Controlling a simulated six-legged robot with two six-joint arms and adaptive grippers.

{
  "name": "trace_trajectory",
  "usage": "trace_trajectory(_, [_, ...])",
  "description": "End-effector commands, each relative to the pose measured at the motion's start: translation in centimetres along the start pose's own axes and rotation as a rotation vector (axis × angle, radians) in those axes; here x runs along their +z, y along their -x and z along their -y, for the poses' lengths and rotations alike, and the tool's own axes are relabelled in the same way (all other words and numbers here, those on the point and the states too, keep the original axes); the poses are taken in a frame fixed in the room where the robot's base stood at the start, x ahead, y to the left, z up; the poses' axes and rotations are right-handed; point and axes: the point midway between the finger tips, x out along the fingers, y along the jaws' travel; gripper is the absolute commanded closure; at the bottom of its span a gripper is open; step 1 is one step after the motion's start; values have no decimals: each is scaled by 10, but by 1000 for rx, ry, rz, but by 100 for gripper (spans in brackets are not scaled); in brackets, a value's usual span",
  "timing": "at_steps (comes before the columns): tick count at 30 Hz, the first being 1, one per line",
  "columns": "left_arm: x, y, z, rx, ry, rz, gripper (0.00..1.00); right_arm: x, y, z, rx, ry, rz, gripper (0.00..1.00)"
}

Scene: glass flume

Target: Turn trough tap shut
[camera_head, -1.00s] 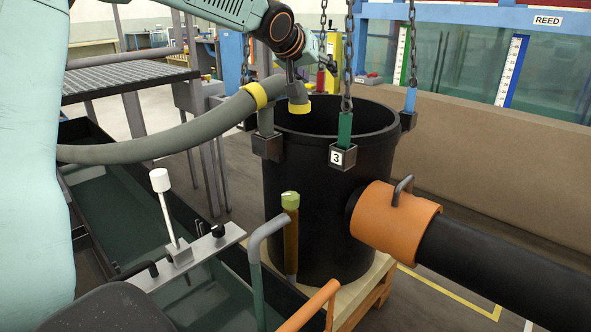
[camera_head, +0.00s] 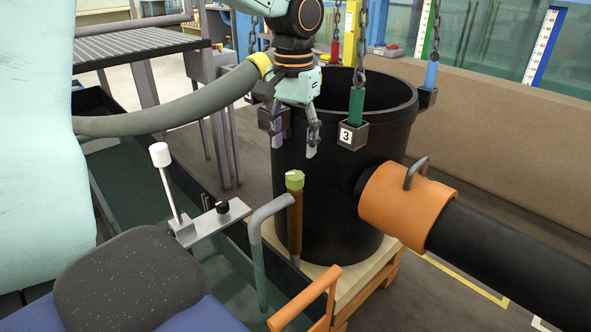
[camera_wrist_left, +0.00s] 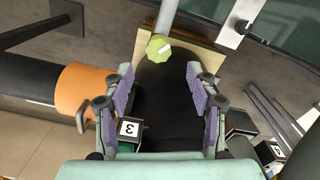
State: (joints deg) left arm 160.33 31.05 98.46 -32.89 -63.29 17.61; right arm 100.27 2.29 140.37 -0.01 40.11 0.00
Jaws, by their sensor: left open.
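The tap is a small yellow-green knob (camera_head: 294,180) with a pale mark, on top of an upright brown pipe beside a grey bent pipe. It also shows in the left wrist view, ahead of the fingers (camera_wrist_left: 158,48). My left gripper (camera_head: 295,150) is open and empty, fingers pointing down, above the knob in the head view and apart from it. In the left wrist view its two purple-padded fingers (camera_wrist_left: 160,82) are spread, with the knob beyond their tips. The trough (camera_head: 135,208) is a dark-walled tank of greenish water at left. My right gripper is not in view.
A grey hose (camera_head: 170,112) passes at left. A white lever (camera_head: 168,185) stands on a metal bracket (camera_head: 222,218).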

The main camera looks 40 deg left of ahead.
Motion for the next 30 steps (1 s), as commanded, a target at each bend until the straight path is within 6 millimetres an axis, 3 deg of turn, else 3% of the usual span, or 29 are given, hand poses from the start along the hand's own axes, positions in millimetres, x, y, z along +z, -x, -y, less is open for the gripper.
trace_trajectory(9, [-2,-52,0,0,1,2,42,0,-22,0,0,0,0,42])
trace_trajectory(13, [-3,-66,0,0,1,0,42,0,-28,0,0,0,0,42])
trace_trajectory(25, [-4,-73,0,0,2,-2,42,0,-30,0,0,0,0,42])
trace_trajectory(30, [-4,-73,0,0,2,-3,55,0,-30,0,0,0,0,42])
